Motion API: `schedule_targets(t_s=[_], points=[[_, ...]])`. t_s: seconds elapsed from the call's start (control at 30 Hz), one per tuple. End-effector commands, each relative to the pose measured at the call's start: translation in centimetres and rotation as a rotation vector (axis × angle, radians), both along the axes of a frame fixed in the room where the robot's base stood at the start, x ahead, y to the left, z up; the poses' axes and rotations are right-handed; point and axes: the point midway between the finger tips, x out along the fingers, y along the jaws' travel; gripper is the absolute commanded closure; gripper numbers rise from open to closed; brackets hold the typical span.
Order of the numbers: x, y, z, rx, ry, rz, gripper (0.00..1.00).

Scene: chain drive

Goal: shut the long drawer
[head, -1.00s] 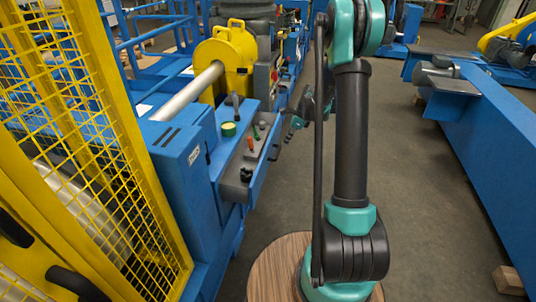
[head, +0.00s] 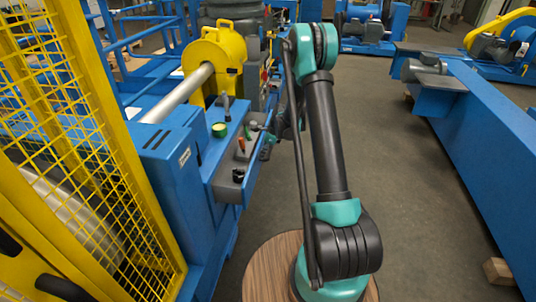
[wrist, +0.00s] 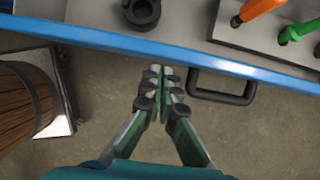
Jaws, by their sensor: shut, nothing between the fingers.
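The long drawer (head: 228,188) stands open from the blue cabinet on the left in the head view. It holds several tools and a dark ring-shaped part. Its blue front (wrist: 110,38) crosses the top of the wrist view, with a black bar handle (wrist: 222,97) on it. My gripper (wrist: 163,78) is shut and empty, just outside the drawer front and left of the handle. Whether the tips touch the front cannot be told.
A green round tin (head: 219,130) sits on the cabinet top. A yellow mesh guard (head: 75,150) stands at the near left. A long blue machine frame (head: 470,140) runs along the right. The floor (head: 410,220) between is clear.

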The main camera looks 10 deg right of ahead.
Motion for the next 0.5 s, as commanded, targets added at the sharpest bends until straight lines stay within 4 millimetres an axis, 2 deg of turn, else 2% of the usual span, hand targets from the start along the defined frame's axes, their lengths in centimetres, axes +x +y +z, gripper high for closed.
schedule_targets(t_s=[0.5], points=[[0.32,0.99,0.02,0.0,-0.001,0.002,1.0]])
